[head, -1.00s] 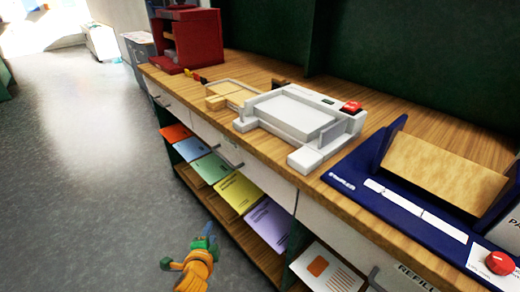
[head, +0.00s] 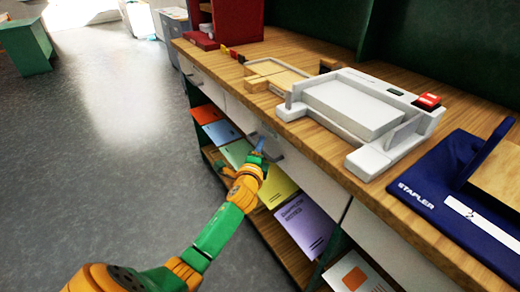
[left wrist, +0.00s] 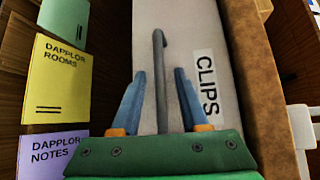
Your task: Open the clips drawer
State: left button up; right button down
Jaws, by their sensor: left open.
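The clips drawer has a white front (head: 318,180) under the wooden counter in the head view, and it looks shut. In the left wrist view its front (left wrist: 182,18) carries a CLIPS label (left wrist: 205,88) and a grey bar handle (left wrist: 159,95). My left gripper (head: 260,146) is at this drawer front in the head view. In the left wrist view the left gripper (left wrist: 160,76) is open, with one blue finger on each side of the handle. I cannot tell whether either finger touches it. My right gripper is not in view.
Coloured papers (head: 305,222) lie on the open shelf below the drawers. A white paper machine (head: 350,105), a wooden tray (head: 275,75) and a blue stapler base (head: 440,190) stand on the counter (head: 385,205).

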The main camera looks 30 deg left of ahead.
pick_arm(q)
grip_shut()
dwell(1.3)
